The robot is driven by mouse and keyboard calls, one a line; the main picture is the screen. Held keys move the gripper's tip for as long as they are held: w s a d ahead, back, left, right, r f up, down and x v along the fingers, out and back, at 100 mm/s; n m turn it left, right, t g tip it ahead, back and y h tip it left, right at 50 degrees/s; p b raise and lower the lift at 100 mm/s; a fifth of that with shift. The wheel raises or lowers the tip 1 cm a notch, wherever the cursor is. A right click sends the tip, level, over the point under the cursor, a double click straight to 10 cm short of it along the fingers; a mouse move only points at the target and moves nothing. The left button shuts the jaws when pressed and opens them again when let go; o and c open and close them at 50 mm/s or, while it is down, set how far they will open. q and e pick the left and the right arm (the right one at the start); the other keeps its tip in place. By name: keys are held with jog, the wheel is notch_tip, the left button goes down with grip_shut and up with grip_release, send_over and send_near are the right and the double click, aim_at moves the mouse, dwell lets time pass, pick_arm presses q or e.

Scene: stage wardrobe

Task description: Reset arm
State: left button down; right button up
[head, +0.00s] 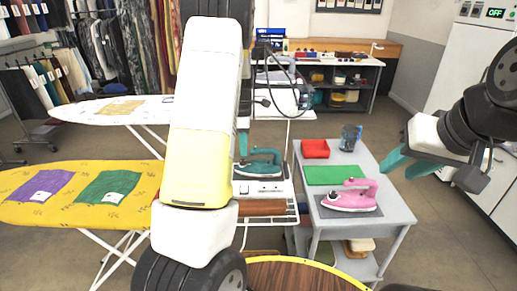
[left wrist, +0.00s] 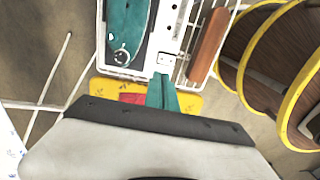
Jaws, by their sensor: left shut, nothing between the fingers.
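My left arm rises through the middle of the head view, and its gripper is mostly hidden there. In the left wrist view, the teal fingers of my left gripper (left wrist: 162,90) are together with nothing between them. They point toward the white rack that holds the teal iron (left wrist: 128,28). That iron also shows in the head view (head: 262,162), just right of my arm. My right gripper (head: 405,163) is at the right of the head view. Its teal fingers are apart and empty, beside and above the grey cart.
A yellow ironing board (head: 70,213) bears purple and green cloths. A round, yellow-rimmed wooden top (head: 300,277) is close in front.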

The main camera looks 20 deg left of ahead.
pick_arm(q)
jog(key=s+d+r+m+t+h, duration=0.1)
jog(key=s+d+r+m+t, duration=0.15)
jog(key=s+r+m, duration=0.45)
jog(key=s+d+r+m+t+h, duration=0.1)
jog(key=s+d+r+m, duration=0.3)
jog(key=r, duration=0.4)
jog(key=s+d+r+m+t, duration=0.1)
jog(key=s+d+r+m, duration=0.1)
jog(key=s+m, duration=0.3)
jog(key=s+d+r+m+t, duration=0.2)
jog(key=s+m, duration=0.3)
jog(key=s, duration=0.6)
jog(key=shift+d+m, duration=0.35)
jog(key=shift+m, duration=0.05)
jog(key=shift+r, duration=0.1)
